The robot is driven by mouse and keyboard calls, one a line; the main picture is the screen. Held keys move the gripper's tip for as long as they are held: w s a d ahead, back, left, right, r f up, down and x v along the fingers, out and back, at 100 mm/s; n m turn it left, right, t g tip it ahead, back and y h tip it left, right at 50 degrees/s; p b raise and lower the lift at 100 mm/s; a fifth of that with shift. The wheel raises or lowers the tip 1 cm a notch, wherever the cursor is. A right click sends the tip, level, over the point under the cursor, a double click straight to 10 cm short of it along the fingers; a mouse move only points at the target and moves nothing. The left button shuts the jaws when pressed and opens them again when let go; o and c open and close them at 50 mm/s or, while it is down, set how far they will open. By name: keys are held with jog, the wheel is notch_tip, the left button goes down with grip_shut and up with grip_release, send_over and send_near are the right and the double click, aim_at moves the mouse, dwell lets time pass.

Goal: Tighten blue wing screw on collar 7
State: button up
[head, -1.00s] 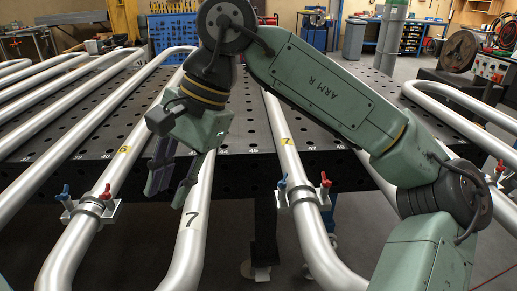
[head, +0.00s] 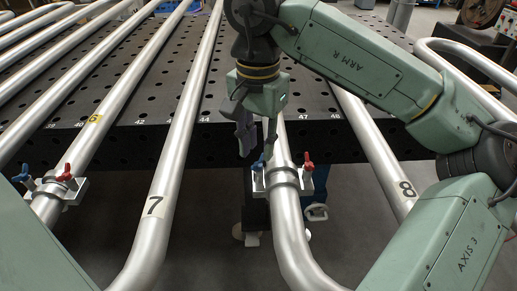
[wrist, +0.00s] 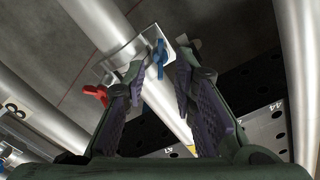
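The blue wing screw (head: 258,163) stands on the left of a silver collar (head: 283,178) clamped around a bent pipe. A red wing screw (head: 308,168) stands on the collar's right. My gripper (head: 255,147) is just above and at the blue screw, fingers pointing down. In the wrist view my gripper (wrist: 159,72) is open, with the blue wing screw (wrist: 160,57) showing between the fingertips; I cannot tell whether they touch it. The red wing screw (wrist: 97,95) lies outside the left finger. The collar's own number is not visible now.
The perforated table (head: 350,148) lies behind.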

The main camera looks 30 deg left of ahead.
aim_at(258, 163)
jog(key=shift+f, duration=1.45)
jog(key=shift+c, duration=0.2)
grip_shut()
